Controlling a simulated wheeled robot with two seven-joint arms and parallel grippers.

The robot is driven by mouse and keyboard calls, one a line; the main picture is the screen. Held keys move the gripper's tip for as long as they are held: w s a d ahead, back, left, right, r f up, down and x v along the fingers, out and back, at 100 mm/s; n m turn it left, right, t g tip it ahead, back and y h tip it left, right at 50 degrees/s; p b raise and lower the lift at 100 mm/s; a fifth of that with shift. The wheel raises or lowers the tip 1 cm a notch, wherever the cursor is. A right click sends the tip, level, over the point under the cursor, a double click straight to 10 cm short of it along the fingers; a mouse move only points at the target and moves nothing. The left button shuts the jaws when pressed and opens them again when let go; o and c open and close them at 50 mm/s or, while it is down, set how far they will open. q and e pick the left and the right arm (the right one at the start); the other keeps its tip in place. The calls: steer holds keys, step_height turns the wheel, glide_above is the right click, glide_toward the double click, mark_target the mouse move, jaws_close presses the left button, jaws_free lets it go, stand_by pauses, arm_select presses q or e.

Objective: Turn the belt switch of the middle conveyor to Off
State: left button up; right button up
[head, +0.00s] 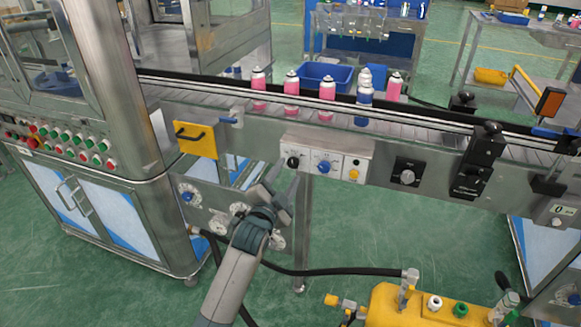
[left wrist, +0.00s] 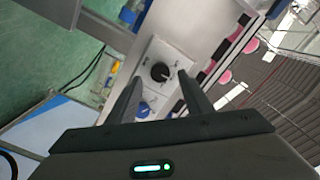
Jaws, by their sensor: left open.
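A control panel (head: 310,158) on the front of the middle conveyor carries a black knob (head: 293,162), a blue knob (head: 323,167) and a yellow knob (head: 354,174). My left gripper (head: 283,181) is open and empty, just in front of and below the black knob. In the left wrist view, the black knob (left wrist: 160,72) shows between the two fingertips, with a gap on each side; the blue knob (left wrist: 145,105) sits below it, near the left finger. I cannot read the switch labels or tell whether a finger touches the panel. My right gripper is not in view.
Several pink cans (head: 291,95) and a blue can (head: 364,103) stand on the conveyor belt (head: 230,100). A yellow handled plate (head: 196,140) is left of the panel and a black dial (head: 407,176) right of it. A yellow tank (head: 400,305) stands below.

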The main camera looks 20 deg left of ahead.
mark_target(292, 164)
arm_select(q)
steer(key=shift+w+d, duration=0.1)
steer(key=shift+w, duration=1.75)
steer(key=c, duration=1.1)
